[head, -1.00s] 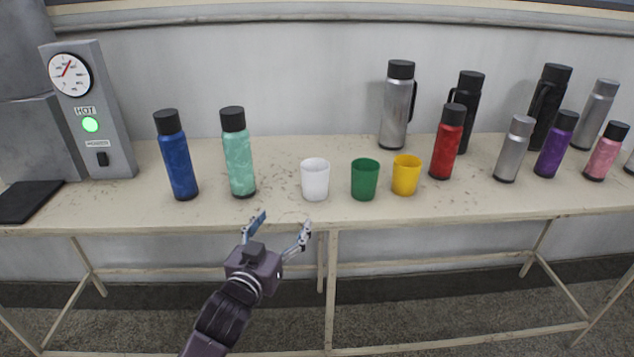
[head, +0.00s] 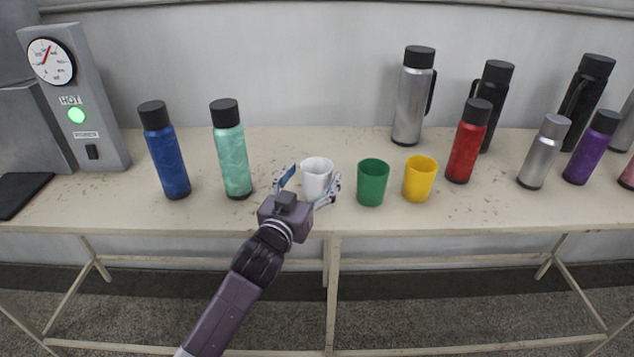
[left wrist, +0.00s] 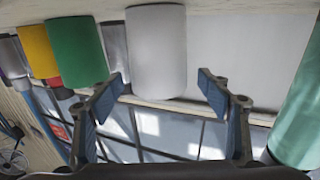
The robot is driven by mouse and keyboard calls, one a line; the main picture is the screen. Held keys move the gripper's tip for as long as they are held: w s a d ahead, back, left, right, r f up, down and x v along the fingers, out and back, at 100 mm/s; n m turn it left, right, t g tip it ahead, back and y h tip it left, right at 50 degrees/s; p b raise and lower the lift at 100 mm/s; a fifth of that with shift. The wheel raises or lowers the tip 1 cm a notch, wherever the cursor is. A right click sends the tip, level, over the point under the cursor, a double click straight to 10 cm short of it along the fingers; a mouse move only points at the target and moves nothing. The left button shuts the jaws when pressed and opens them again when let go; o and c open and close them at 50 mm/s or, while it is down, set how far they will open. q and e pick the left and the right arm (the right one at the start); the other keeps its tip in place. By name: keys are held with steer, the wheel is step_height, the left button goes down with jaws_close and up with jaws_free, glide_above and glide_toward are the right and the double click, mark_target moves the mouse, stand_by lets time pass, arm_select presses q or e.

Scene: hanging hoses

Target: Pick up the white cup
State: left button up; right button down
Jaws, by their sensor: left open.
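The white cup (head: 316,174) stands upright on the table, left of the green cup. My left gripper (head: 308,184) is open at the cup's near side, with one finger to the left of the cup and the other at its right. In the left wrist view the white cup (left wrist: 156,52) shows ahead of the open left gripper (left wrist: 160,92), between the directions of the two fingers. I cannot tell whether a finger touches it. My right gripper is not in view.
The green cup (head: 372,183) is close to the gripper's right finger, with the yellow cup (head: 419,179) beyond it. A mint bottle (head: 232,152) and a blue bottle (head: 166,155) stand to the left. Several bottles stand to the right on the table (head: 470,207).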

arm_select(q)
steer(key=shift+x, duration=0.8)
steer(key=shift+w+d, duration=0.2)
steer(key=shift+w, duration=0.25)
arm_select(e)
steer(key=shift+w+d+r, duration=0.2)
steer(key=shift+w+d, duration=0.3)
steer(key=shift+w, duration=0.3)
arm_select(q)
steer(key=c, duration=1.2)
steer(key=shift+r, duration=0.1)
arm_select(e)
steer(key=shift+s, duration=0.1)
